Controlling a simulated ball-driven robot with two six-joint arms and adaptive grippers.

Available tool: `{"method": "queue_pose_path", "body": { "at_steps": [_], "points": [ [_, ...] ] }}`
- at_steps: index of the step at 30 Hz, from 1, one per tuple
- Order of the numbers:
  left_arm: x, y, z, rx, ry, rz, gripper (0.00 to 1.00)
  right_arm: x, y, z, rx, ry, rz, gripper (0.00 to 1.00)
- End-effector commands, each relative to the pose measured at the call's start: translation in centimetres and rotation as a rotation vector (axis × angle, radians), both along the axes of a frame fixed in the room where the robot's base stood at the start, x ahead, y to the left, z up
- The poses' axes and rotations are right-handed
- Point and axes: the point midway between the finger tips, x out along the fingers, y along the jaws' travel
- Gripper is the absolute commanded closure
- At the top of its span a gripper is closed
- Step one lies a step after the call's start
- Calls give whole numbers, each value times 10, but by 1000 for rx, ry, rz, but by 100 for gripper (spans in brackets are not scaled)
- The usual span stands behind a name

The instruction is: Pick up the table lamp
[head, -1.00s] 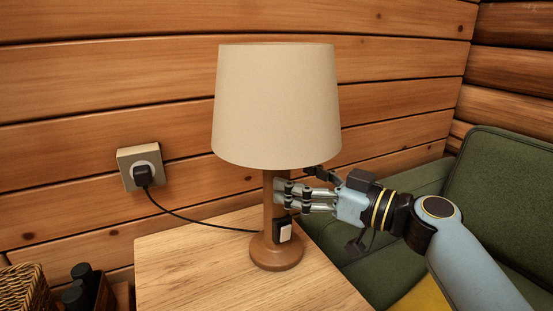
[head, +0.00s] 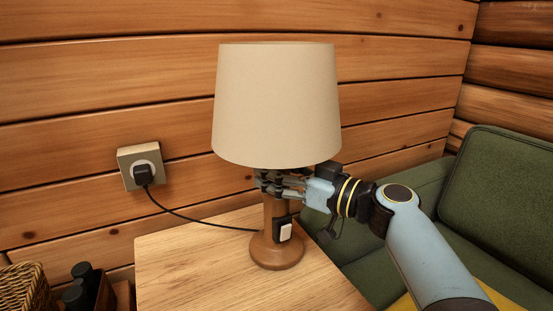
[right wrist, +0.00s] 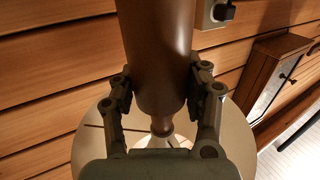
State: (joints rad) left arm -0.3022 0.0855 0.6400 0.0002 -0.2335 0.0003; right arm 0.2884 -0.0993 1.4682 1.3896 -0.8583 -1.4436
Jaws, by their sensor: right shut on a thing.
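The table lamp (head: 277,105) stands upright on the wooden table, with a cream shade and a brown wooden stem and round base (head: 277,250). A small black and white switch (head: 284,229) sits on the lower stem. My right gripper (head: 272,183) is around the upper stem just below the shade, shut on it. In the right wrist view the fingers (right wrist: 160,92) lie on both sides of the brown stem (right wrist: 160,50), with the pale shade (right wrist: 85,150) behind them. My left gripper is not in view.
The lamp's black cord (head: 195,217) runs to a plug in the wall socket (head: 127,157). The wooden table top (head: 190,262) is otherwise bare. A green sofa (head: 500,200) stands at right. A wicker basket (head: 24,290) and dark bottles (head: 82,273) are at lower left.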

Motion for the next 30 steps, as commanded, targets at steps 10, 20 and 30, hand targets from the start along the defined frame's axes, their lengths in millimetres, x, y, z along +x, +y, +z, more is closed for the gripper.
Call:
{"method": "queue_pose_path", "body": {
  "at_steps": [10, 20, 30],
  "points": [
    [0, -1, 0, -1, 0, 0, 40, 1, 0, 3, 3, -5, -1, 100],
    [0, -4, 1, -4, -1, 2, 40, 1, 0, 7, 3, -5, 0, 100],
    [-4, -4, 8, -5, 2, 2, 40, 1, 0, 39, 3, -9, 0, 100]
  ]
}}
